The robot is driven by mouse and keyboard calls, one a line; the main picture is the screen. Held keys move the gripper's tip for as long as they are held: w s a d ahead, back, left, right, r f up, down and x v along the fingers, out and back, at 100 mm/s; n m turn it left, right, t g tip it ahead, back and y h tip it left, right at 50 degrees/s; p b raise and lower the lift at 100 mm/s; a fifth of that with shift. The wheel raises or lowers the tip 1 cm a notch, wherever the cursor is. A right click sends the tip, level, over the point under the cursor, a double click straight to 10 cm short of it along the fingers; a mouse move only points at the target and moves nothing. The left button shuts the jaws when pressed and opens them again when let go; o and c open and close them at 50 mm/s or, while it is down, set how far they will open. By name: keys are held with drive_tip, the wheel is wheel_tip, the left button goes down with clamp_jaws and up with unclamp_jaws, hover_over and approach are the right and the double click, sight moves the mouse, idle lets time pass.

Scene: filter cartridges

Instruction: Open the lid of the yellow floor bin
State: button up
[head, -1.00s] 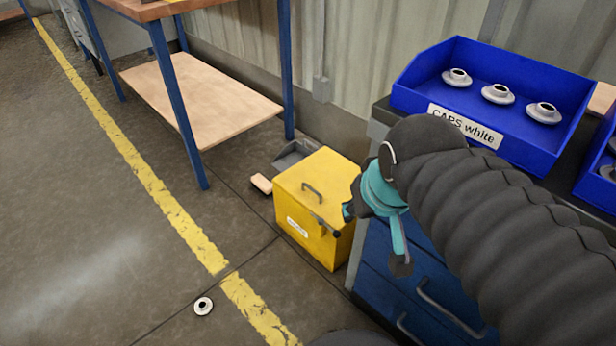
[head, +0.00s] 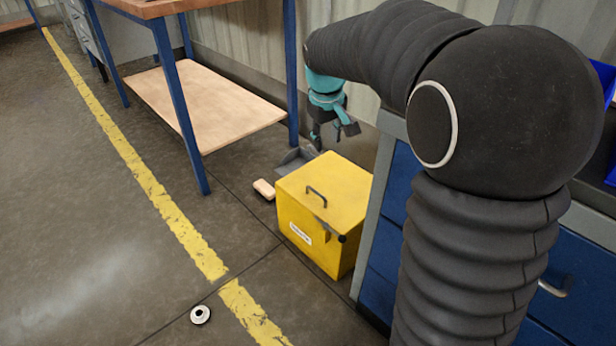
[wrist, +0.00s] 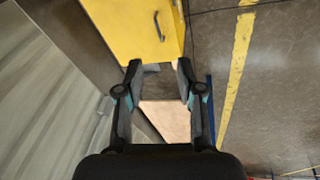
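The yellow floor bin (head: 310,238) stands on the floor beside the blue cabinet, its lid (head: 345,183) shut. A dark handle (head: 316,196) sits on the lid and a dark latch-like fitting shows at the front edge.
A grey dustpan-like tray (head: 292,160) and a tan block (head: 264,189) lie behind the bin. A workbench with a low wooden shelf (head: 205,105) stands left. The blue cabinet (head: 393,240) is close on the right. A white cap (head: 200,314) lies on open floor.

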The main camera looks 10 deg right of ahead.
sight(315, 191)
drive_tip(key=w+a+f+n+g+b, duration=0.2)
drive_tip(key=w+f+b, duration=0.1)
drive_tip(key=w+f, duration=1.35)
drive_tip(key=shift+n+h, duration=0.3)
drive_tip(key=shift+h, duration=0.1)
drive_tip(key=f, duration=0.5)
drive_tip(key=d+f+b, duration=0.1)
drive_tip(key=f, duration=0.4)
drive_tip(key=d+f+b, duration=0.1)
drive_tip(key=f, duration=0.3)
drive_tip(key=shift+d+f, duration=0.2)
drive_tip(key=shift+f, duration=0.2)
clamp_jaws()
